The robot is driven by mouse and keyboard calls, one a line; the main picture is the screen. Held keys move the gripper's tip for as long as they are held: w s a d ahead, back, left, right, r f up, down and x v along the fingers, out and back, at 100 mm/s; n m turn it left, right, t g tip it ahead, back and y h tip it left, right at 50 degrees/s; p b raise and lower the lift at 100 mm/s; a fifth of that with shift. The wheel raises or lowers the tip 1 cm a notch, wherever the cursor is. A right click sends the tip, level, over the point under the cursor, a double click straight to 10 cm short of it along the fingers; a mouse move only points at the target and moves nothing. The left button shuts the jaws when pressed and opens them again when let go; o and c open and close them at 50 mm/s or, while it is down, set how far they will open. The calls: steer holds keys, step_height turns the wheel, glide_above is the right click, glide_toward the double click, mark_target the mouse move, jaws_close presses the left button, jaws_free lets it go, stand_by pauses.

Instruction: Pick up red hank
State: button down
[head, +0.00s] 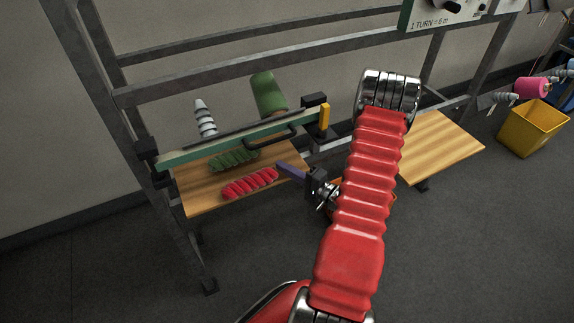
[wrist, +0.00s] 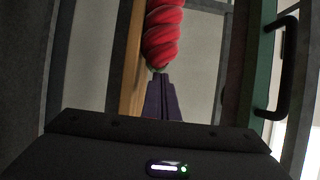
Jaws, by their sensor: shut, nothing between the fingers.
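The red hank (head: 250,184) is a twisted bundle lying on the left wooden shelf (head: 197,204) of the metal frame, near its front edge. My gripper (head: 280,167) is at the right end of the red hank in the head view, its dark purple fingers shut and empty. In the wrist view the red hank (wrist: 163,35) is straight ahead of my fingertips (wrist: 160,77), its near end close to them. I cannot tell whether they touch.
A dark green hank (head: 233,159) lies behind the red one. A green bar (head: 200,150) with a black handle (head: 285,136) crosses above the shelf. A green cone (head: 268,93) and a striped cone (head: 204,117) stand behind. The right wooden shelf (head: 440,150) is bare.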

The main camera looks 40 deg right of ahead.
mark_target(279, 173)
steer(key=shift+s+a, duration=0.35)
steer(key=shift+a, duration=0.35)
steer(key=shift+s+a, duration=0.35)
steer(key=shift+a, duration=0.3)
steer(key=shift+d, duration=0.1)
steer(key=shift+w+d, duration=0.3)
steer(key=shift+d, duration=0.05)
steer(key=d, duration=0.1)
steer(key=w+d, duration=0.1)
steer(key=shift+w+d, duration=0.3)
steer(key=shift+d, duration=0.1)
steer(key=s+d, duration=0.1)
steer(key=s, duration=0.9)
steer(key=shift+d, duration=0.25)
steer(key=shift+s, duration=0.1)
